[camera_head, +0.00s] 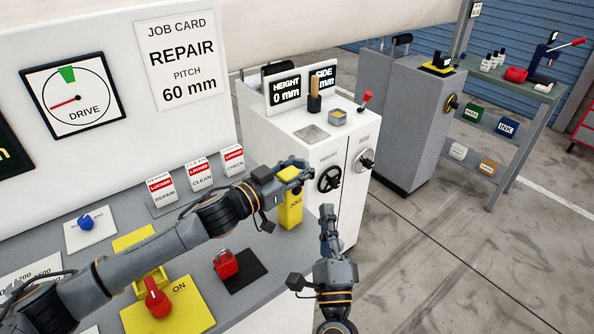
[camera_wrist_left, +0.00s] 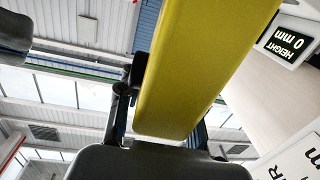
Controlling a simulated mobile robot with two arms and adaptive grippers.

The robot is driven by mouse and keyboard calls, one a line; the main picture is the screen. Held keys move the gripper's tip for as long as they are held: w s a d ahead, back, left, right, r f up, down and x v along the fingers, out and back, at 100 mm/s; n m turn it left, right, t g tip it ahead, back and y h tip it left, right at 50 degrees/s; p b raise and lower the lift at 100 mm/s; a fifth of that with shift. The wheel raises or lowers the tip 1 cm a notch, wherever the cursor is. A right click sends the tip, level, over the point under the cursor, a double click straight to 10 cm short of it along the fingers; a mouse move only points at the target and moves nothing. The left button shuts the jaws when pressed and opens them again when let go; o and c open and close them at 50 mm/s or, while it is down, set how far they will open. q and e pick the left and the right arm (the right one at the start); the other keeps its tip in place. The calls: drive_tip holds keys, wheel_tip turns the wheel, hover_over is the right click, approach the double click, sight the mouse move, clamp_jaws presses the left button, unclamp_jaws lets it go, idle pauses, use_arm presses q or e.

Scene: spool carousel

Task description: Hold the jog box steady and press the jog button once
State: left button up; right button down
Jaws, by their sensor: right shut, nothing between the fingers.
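The yellow jog box (camera_head: 290,212) stands upright near the right end of the grey bench, with the word JOG on its front. My left gripper (camera_head: 292,183) is at its upper part, with fingers across it and the yellow top showing above them. In the left wrist view the jog box (camera_wrist_left: 195,70) fills the middle, close against the dark gripper parts. My left gripper appears shut on it. My right gripper (camera_head: 327,212) is shut and empty, pointing away from me, to the right of the box and apart from it. I cannot make out the jog button.
A red padlock-like block (camera_head: 226,264) and a red knob (camera_head: 157,301) on a yellow ON plate are on the bench near my left arm. Locked cards (camera_head: 200,177) stand behind. A white cabinet (camera_head: 318,135) with handwheels stands beyond the box. Floor is open at right.

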use_arm(q)
drive_tip(key=o, duration=0.7)
drive_tip(key=shift+o, duration=0.2)
drive_tip(key=shift+a, duration=0.1)
drive_tip(key=v, duration=1.2)
